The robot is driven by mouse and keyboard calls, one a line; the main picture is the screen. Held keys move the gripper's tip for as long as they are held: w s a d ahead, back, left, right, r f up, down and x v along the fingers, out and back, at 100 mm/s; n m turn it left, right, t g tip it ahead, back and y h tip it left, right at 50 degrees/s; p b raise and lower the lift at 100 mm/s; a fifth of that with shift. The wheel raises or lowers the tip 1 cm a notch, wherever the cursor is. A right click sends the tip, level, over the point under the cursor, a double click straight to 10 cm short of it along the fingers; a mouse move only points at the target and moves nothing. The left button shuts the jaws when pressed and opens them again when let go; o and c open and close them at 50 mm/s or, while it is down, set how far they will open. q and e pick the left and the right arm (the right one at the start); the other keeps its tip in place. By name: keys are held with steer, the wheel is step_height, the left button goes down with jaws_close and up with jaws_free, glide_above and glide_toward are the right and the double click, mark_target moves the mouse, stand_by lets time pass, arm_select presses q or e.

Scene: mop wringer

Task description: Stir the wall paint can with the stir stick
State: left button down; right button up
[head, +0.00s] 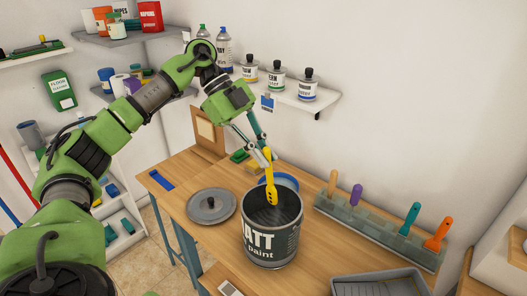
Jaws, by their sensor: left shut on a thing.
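The wall paint can (272,238) is a dark open can with large white lettering. It stands upright near the middle of the wooden table. Its dark inside shows at the top. A yellow stir stick (270,188) with dark holes is upright over the can's mouth, its lower end at or just inside the far rim; I cannot tell how deep. My left gripper (264,150) is shut on the upper end of the stir stick, above the can. A grey round lid (211,206) lies on the table left of the can. My right gripper is not in view.
A rack (375,233) with several colored-handled tools stands right of the can. A grey paint tray (378,284) lies at the front right. A blue round item (287,181) sits behind the can. A wall shelf (300,99) with bottles is above.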

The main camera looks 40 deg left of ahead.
arm_select(q)
step_height(320, 180, down, 13)
steer(key=b, duration=0.5)
steer(key=shift+r, duration=0.2)
stand_by(0.6)
